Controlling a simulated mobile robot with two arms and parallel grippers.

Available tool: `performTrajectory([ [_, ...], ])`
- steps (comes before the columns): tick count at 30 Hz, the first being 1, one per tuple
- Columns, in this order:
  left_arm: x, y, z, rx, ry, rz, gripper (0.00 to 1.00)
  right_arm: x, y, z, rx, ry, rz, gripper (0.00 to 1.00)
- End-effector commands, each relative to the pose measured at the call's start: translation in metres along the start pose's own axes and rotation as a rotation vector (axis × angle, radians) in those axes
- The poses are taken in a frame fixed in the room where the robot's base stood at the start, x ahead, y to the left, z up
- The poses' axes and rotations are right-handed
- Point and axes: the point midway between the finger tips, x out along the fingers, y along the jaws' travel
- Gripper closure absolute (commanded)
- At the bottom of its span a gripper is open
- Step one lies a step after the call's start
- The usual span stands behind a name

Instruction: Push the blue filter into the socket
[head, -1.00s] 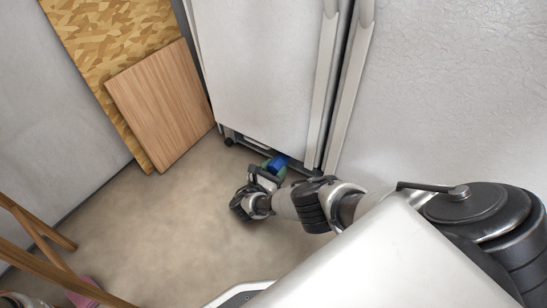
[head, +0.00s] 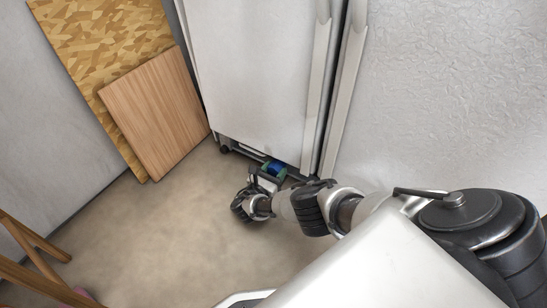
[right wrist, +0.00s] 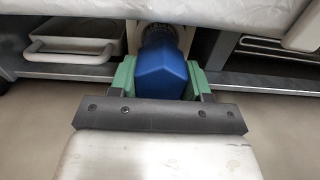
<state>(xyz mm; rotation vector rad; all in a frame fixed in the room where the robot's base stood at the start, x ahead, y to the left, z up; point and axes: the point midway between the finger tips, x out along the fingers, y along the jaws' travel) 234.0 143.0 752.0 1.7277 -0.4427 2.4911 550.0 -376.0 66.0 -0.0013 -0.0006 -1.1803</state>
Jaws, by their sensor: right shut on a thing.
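The blue filter (head: 275,168) is at the bottom edge of the white fridge (head: 262,75), low above the floor. In the right wrist view the filter (right wrist: 161,74) is a blue block with a dark ribbed end pointing into the opening under the fridge. My right gripper (right wrist: 160,82) is shut on it, with a green pad on each side. The gripper also shows in the head view (head: 272,173), reaching in low from the right. The socket is hidden behind the filter; how far the filter sits in it cannot be told. My left gripper is not in view.
In the right wrist view a white tray with a handle (right wrist: 70,47) lies left of the filter, and a wire rack (right wrist: 275,47) lies right. A dark rail (right wrist: 62,71) runs along the opening. Wooden boards (head: 155,112) lean at the left.

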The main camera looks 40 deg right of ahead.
Motion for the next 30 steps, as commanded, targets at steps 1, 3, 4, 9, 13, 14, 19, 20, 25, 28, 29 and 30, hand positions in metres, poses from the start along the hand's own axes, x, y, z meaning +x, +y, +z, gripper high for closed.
performTrajectory([
  [1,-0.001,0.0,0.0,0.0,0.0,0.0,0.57,0.002,0.0,0.0,0.0,-0.002,-0.001,1.0],
  [3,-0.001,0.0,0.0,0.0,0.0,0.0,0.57,0.004,0.0,0.0,0.0,-0.002,-0.001,1.0],
  [4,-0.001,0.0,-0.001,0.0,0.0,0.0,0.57,0.005,0.0,0.0,0.0,-0.002,-0.001,1.0],
  [9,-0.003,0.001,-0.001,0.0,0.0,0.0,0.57,0.009,0.0,0.0,0.0,-0.002,-0.001,1.0],
  [13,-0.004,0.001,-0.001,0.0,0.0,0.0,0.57,0.012,0.0,0.0,0.0,-0.002,-0.001,1.0],
  [14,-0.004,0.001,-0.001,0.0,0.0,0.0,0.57,0.013,0.0,0.0,0.0,-0.002,-0.001,1.0],
  [19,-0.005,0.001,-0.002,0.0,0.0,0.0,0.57,0.017,0.0,0.001,0.0,-0.002,-0.001,1.0],
  [20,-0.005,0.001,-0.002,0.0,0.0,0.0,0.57,0.018,0.0,0.001,0.0,-0.002,-0.001,1.0],
  [25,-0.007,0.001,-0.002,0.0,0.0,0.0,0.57,0.022,0.0,0.0,0.0,-0.002,-0.001,1.0],
  [28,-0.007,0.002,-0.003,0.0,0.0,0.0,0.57,0.025,0.0,0.0,0.001,-0.002,0.0,1.0],
  [29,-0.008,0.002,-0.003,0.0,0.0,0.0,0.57,0.025,0.0,0.0,0.001,-0.002,0.0,1.0],
  [30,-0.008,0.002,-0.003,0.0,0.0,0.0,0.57,0.026,0.0,0.0,0.001,-0.002,0.0,1.0],
])
